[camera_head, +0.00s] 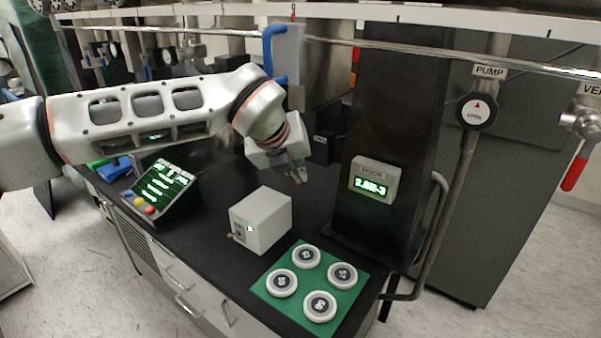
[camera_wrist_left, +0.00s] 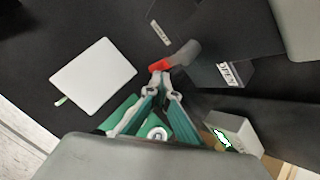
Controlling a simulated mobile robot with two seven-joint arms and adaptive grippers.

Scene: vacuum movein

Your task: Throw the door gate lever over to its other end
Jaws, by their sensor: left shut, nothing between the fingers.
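In the left wrist view, a lever (camera_wrist_left: 188,54) with a grey arm and a red tip stands out over the dark bench, between two dark faces with white labels. The label on the right reads OPEN (camera_wrist_left: 229,74); the other is too small to read. My left gripper (camera_wrist_left: 164,84) is shut and empty, its fingertips right at the red tip. I cannot tell whether they touch it. In the head view my left gripper (camera_head: 300,176) hangs above the bench, behind the white box, and the lever cannot be made out there. My right gripper is not in view.
The white box (camera_head: 262,222) stands in front of the gripper. A green mat (camera_head: 348,303) with several round discs lies at the front right. A display box (camera_head: 375,180) is on the black column. A console (camera_head: 160,190) stands left.

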